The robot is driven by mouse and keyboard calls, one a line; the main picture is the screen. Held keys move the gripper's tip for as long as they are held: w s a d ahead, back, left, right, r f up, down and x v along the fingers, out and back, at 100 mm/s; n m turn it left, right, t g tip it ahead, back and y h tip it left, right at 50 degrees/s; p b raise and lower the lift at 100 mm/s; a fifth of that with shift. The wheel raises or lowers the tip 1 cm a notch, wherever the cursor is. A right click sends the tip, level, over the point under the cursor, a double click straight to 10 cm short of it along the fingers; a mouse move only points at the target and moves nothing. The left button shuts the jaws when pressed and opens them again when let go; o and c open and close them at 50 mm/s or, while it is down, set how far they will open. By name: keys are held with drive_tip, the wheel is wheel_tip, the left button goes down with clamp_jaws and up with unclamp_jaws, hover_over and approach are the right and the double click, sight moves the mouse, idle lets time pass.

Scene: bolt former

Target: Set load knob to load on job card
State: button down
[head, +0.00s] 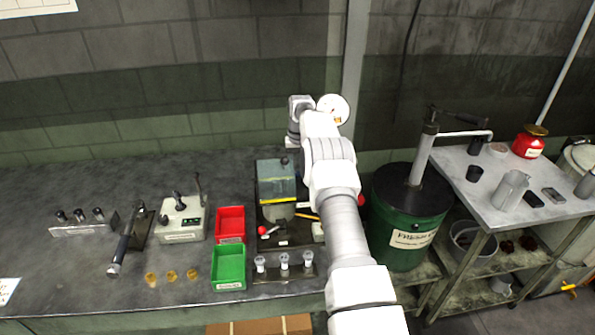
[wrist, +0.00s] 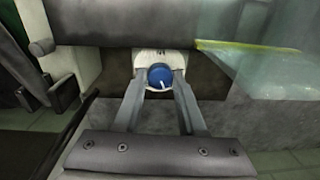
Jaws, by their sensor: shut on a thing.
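In the wrist view a round blue knob (wrist: 159,73) with a white pointer line sits on a pale plate, below a dark horizontal bar. The line points down and slightly right in the picture. My gripper (wrist: 161,80) has one finger on each side of the knob and is shut on it. Any scale marks around the knob are too small to read. In the head view my arm hides the knob and my gripper. A white card (head: 8,290) lies at the bench's left edge; I cannot read it or tell if it is the job card.
The bench holds a red bin (head: 231,222), a green bin (head: 228,266), a grey tester box (head: 182,220) and a machine with a greenish guard (head: 275,182). A green drum (head: 408,220) and a shelf cart (head: 520,190) stand right of my arm. Bench space at far left is clear.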

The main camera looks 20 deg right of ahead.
drive_tip(key=shift+n, duration=0.5)
drive_tip(key=c, duration=0.8)
unclamp_jaws()
drive_tip(key=shift+o, duration=0.2)
wheel_tip(320, 180, up, 17)
drive_tip(key=p, duration=0.7)
drive_tip(key=shift+d+r, duration=0.2)
drive_tip(key=shift+d, duration=0.1)
